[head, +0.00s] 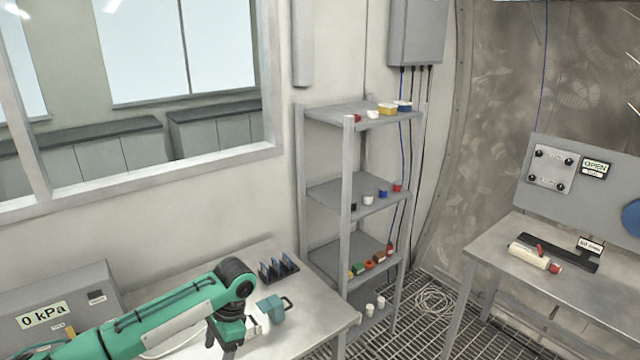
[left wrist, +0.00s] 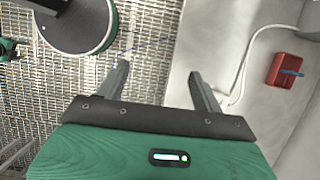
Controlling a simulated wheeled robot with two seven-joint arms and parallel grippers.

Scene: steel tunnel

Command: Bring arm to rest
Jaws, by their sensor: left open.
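My left arm (head: 170,312) is green and reaches in from the lower left of the head view, over the left table. Its wrist bends down at the black joint. The left gripper (head: 226,343) points down there, its tips cut off by the bottom edge. In the left wrist view the left gripper (left wrist: 158,78) has its two grey fingers wide apart with nothing between them. The fingers are over the boundary between grating floor and pale table top. My right gripper does not show in either view.
The left table (head: 310,305) holds a slotted rack (head: 278,268), a teal-handled object (head: 271,307) and a grey gauge box (head: 65,300). A red tray (left wrist: 289,71) lies right of the gripper. A shelf (head: 372,190) stands beyond; a second table (head: 485,245) is at right.

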